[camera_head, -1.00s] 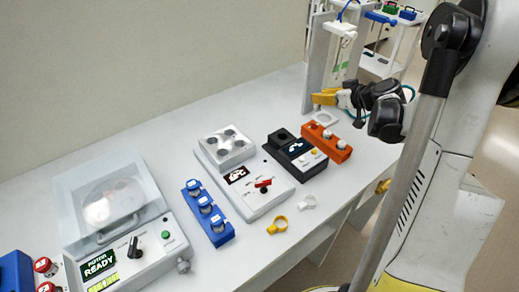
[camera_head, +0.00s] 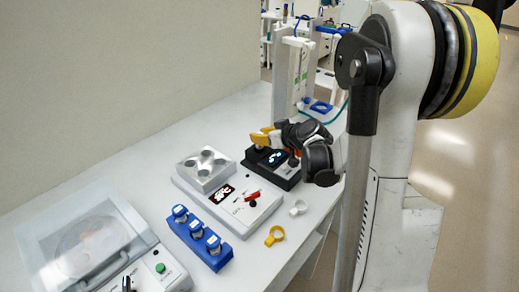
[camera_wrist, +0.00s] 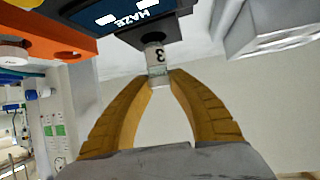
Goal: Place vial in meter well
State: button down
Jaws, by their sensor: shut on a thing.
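My gripper (camera_head: 264,138), with yellow fingers, is over the back left of the black meter (camera_head: 284,178) in the head view. In the wrist view my gripper (camera_wrist: 162,80) is shut on a small vial (camera_wrist: 157,62) marked 3, held at the fingertips. The vial's far end meets or overlaps the dark well block of the meter (camera_wrist: 150,36), whose screen reads HAZE. I cannot tell whether it is inside the well or just above it. In the head view the fingers hide the vial and the well.
The orange rack (camera_wrist: 50,46) lies close beside the meter in the wrist view. A white hot-plate-like unit (camera_head: 228,200) with a metal block stands left of the meter. A blue vial rack (camera_head: 200,240), yellow ring (camera_head: 274,236) and white ring (camera_head: 298,208) are nearer the front.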

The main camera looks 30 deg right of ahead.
aim_at(260, 149)
jog(key=shift+a+f+b, duration=0.1)
jog(key=shift+f+b, duration=0.95)
jog(key=shift+f, duration=0.95)
jog(key=shift+f, duration=0.15)
jog(key=c, duration=1.3)
grip_release()
